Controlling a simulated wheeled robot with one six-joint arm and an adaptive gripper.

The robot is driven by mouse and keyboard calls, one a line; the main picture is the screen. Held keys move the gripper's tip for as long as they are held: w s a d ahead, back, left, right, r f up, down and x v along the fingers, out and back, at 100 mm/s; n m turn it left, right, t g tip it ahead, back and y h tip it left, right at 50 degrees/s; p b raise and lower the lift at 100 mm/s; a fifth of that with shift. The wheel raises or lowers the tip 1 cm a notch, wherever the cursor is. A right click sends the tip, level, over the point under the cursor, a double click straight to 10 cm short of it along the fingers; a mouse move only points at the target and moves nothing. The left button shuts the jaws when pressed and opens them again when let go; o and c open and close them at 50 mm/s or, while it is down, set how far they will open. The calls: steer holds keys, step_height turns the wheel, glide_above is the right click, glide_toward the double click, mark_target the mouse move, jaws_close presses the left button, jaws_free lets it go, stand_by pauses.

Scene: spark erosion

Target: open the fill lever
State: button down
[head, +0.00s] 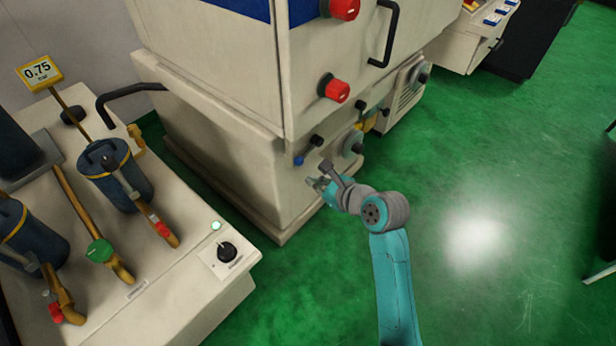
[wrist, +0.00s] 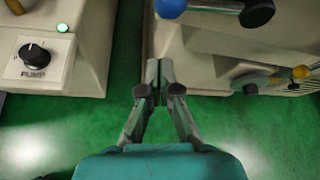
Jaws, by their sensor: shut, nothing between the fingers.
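A lever with a blue knob (head: 299,160) and a black end sits on the lower face of the cream machine. In the wrist view its blue knob (wrist: 170,8) and black end (wrist: 257,13) show at the top edge, joined by a metal bar. No label reading "fill" is legible, so I cannot tell for sure which handle is the fill lever. My gripper (head: 318,183) is just below and right of the blue-knobbed lever in the head view, apart from it. In the wrist view my gripper (wrist: 159,72) is shut and empty, its fingertips below the knob.
A round flange with a dark handle (head: 353,144) is right of the lever. Red knobs (head: 335,88) are higher on the machine. At left, a bench (head: 180,290) carries filter canisters (head: 115,175), pipes and a PUMP switch (head: 227,252). Green floor is clear at right.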

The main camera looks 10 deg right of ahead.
steer(key=v, duration=0.7)
steer(key=shift+d+r, duration=0.2)
steer(key=shift+d, duration=0.15)
steer(key=s+f+n+t+h, duration=0.1)
steer(key=s+f+n+h, duration=0.1)
steer(key=s+f+n, duration=0.35)
steer(key=s+d+f+n+h, duration=0.1)
steer(key=s+f+n, duration=0.15)
steer(key=s, duration=0.55)
steer(key=s+f+n+t+h, duration=0.1)
steer(key=s+f+n+h, duration=0.2)
steer(key=s, duration=0.4)
steer(key=s+r+n, duration=0.3)
steer(key=s+n, duration=0.5)
steer(key=s, duration=0.2)
steer(key=s+r+n+t, duration=0.1)
steer(key=s+r+n, duration=0.2)
steer(key=s+n, duration=0.4)
steer(key=s, duration=0.3)
steer(key=shift+d+n+t, duration=0.3)
steer(key=shift+n, duration=0.1)
